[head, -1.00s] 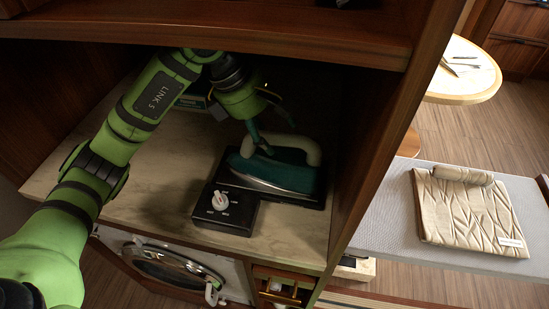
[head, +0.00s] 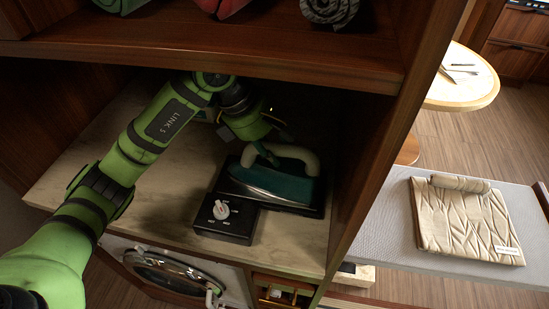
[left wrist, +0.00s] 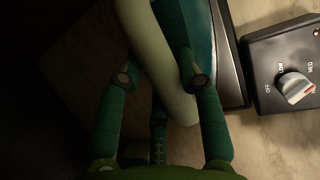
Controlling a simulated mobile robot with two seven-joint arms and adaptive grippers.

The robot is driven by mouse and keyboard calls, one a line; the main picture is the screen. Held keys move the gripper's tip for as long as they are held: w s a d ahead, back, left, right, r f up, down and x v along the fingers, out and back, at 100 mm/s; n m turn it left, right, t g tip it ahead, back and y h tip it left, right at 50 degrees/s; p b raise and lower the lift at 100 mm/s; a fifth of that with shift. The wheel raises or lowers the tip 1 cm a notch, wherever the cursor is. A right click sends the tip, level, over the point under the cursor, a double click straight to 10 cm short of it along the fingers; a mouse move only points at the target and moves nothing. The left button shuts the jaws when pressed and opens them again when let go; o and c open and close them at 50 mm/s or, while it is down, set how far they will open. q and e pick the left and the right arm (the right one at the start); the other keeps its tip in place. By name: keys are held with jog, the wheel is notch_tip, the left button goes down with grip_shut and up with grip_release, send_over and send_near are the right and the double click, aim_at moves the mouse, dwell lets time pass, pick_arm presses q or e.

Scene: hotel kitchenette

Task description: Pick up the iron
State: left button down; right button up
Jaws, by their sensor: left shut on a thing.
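The iron (head: 283,184) has a teal body, a pale sole edge and a cream handle. It is on a black stand in the lower compartment, its narrow end toward the left. I cannot tell whether any gap lies beneath it. My left gripper (head: 266,152) reaches in from the left and is shut on the iron's handle. In the left wrist view, the green fingers (left wrist: 159,78) lie on both sides of the cream handle (left wrist: 150,45), with part of the teal body beside them. The contact points are partly hidden. My right gripper is not in view.
The black control box (head: 230,222) with a white dial stands in front of the iron. A wooden shelf (head: 250,60) runs close above my arm, and a wooden side panel (head: 372,165) stands at right.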

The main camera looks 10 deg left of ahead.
pick_arm(q)
jog(key=shift+r, duration=0.15)
jog(key=shift+w+r+p, duration=0.1)
jog(key=shift+r+p, duration=0.2)
jog(key=shift+r, duration=0.4)
jog(key=shift+a+f+b, duration=0.1)
jog(key=shift+a+b, duration=0.25)
jog(key=shift+a, duration=0.25)
jog(key=a+b, duration=0.4)
jog(key=a, duration=2.7)
jog(key=c, duration=1.8)
grip_release()
jog(key=shift+c, duration=0.2)
